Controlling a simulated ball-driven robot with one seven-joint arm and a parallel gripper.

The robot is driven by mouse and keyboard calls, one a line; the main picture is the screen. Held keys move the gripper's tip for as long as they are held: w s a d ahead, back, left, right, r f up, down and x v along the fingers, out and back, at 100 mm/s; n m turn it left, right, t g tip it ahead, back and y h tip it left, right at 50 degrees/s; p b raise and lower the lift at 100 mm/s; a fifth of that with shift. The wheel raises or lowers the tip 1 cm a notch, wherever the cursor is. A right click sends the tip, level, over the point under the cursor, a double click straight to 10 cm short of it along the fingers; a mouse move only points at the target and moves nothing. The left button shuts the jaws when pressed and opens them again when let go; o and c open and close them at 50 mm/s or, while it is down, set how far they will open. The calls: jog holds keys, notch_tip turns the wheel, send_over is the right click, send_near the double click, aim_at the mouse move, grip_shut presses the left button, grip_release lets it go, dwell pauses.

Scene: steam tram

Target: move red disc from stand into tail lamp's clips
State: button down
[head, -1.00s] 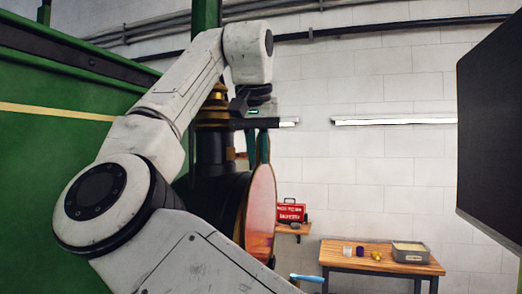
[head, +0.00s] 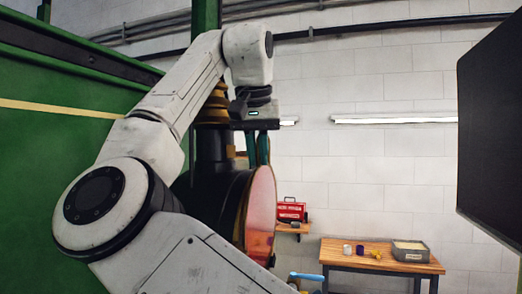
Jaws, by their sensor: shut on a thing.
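The red disc (head: 262,215) shows nearly edge-on at the centre, pinkish and glossy, standing upright. It is at the open front of the tail lamp (head: 212,198), a black round body with a brass-coloured rim on the left of the disc. My gripper (head: 257,163) comes down from above, its two teal fingers shut at the disc's top edge. I cannot tell whether the disc touches the lamp's rim. The lamp's clips are not distinguishable. The stand cannot be made out.
A green wall (head: 60,150) is on the left. A wooden table (head: 375,256) with a grey tray (head: 411,250) and small items stands at the back right. A red box (head: 291,211) sits on a small shelf. A dark panel (head: 490,130) hangs at right. A blue object (head: 306,276) shows at bottom.

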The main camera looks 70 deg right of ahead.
aim_at(258, 169)
jog(key=shift+f+b, duration=0.45)
jog(key=shift+f, duration=1.05)
dwell(1.1)
jog(key=shift+s+a+f+b, duration=0.2)
jog(key=shift+f+b, duration=0.25)
jog(key=shift+f, duration=0.45)
jog(key=shift+s+a+f+b, duration=0.15)
jog(key=shift+f+b, duration=0.25)
jog(key=shift+f, duration=0.45)
dwell(0.6)
jog(key=shift+r, duration=0.15)
dwell(0.3)
jog(key=shift+d+r+p, duration=0.1)
jog(key=shift+r+p, duration=1.15)
jog(key=shift+p, duration=0.05)
jog(key=shift+w+r, duration=0.1)
jog(key=shift+w, duration=0.1)
dwell(0.7)
jog(key=shift+w+r, duration=0.1)
jog(key=shift+r, duration=0.25)
